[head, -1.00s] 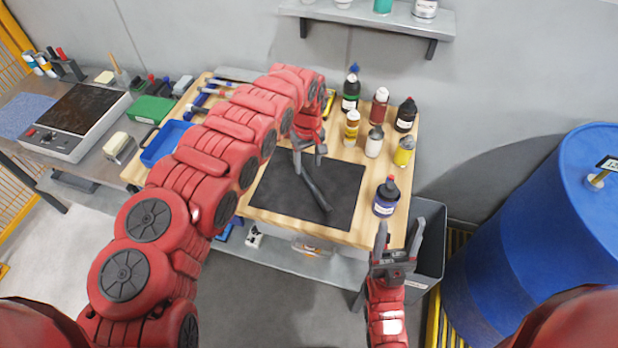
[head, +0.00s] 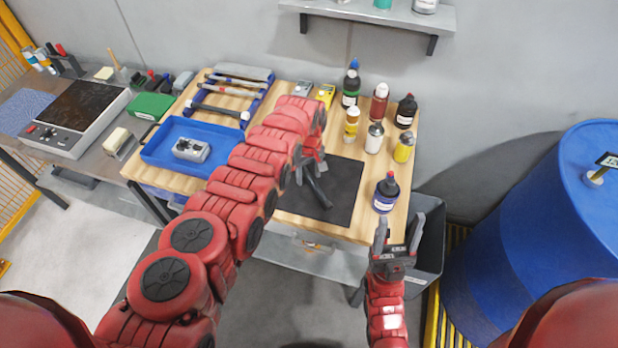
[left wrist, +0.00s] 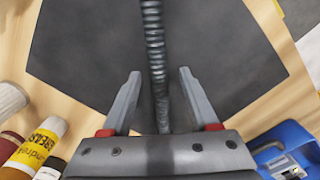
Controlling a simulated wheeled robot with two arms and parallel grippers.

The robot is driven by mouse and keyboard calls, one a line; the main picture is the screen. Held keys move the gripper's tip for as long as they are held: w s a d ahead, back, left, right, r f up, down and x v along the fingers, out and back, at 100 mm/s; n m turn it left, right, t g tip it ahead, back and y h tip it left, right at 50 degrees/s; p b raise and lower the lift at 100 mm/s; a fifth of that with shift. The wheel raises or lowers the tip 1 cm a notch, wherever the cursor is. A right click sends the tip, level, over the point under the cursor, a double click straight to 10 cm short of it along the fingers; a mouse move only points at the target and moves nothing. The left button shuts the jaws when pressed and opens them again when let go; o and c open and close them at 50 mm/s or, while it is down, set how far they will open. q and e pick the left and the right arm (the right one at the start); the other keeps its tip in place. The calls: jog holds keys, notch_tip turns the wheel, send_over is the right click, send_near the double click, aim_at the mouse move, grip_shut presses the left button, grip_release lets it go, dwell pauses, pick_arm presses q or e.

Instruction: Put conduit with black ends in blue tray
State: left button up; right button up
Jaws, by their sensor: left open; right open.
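The conduit (left wrist: 155,50) is a dark grey ribbed tube lying on the black mat (head: 345,190). In the head view the visible part of the conduit (head: 318,190) sticks out from under my left gripper. My left gripper (left wrist: 157,100) is open, with one finger on each side of the conduit, and does not grip it. It also shows in the head view (head: 310,165), above the mat. The blue tray (head: 165,135) is on the left of the wooden table and holds a grey metal box (head: 191,150). My right gripper (head: 398,238) is open and empty near the table's front right corner.
Several bottles (head: 374,138) stand on the table's right side. A tool rack (head: 225,95) with hammers lies at the back left. A grey bin (head: 430,235) and a large blue barrel (head: 545,235) stand to the right. A shelf (head: 370,15) hangs on the wall.

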pick_arm(q)
jog(key=shift+r, duration=0.1)
grip_shut()
jog(key=shift+r, duration=0.1)
dwell(0.3)
